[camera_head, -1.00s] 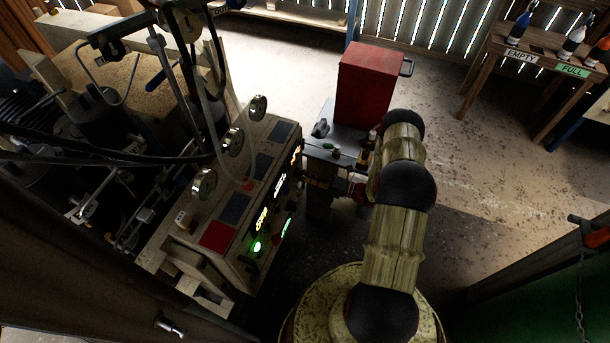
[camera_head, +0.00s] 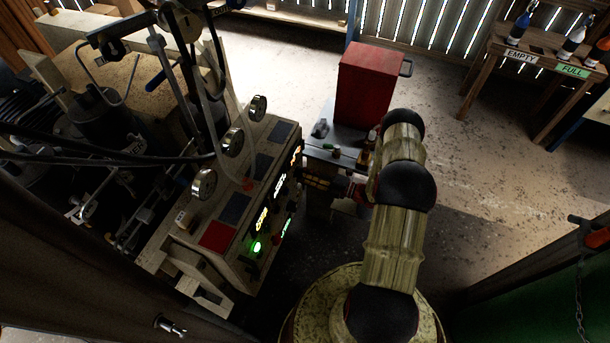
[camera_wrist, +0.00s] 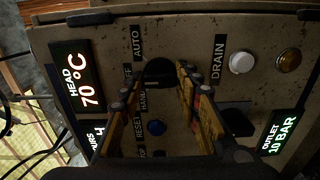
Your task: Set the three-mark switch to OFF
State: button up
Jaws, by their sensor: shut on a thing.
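The three-mark switch (camera_wrist: 160,72) is a black knob on the tan panel (camera_wrist: 205,22) in the wrist view. The picture is turned sideways, with the labels AUTO, a partly covered OFF and HAND along the knob's left. My gripper (camera_wrist: 160,80) has one yellow-and-black finger on each side of the knob and is shut on it. The fingers partly cover the knob and labels, and I cannot tell which mark it points to. In the head view my gripper (camera_head: 318,183) is at the panel's right side, and the switch is hidden.
A white button (camera_wrist: 241,62) by DRAIN and an amber lamp (camera_wrist: 288,60) are to the right. Lit displays read HEAD 70 °C (camera_wrist: 82,82) and OUTLET 10 BAR (camera_wrist: 280,133). A red cabinet (camera_head: 368,85) stands beyond my arm.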

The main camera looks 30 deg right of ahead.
jog(key=shift+d, duration=0.1)
jog(key=o, duration=1.1)
jog(key=shift+o, duration=0.3)
jog(key=v, duration=1.2)
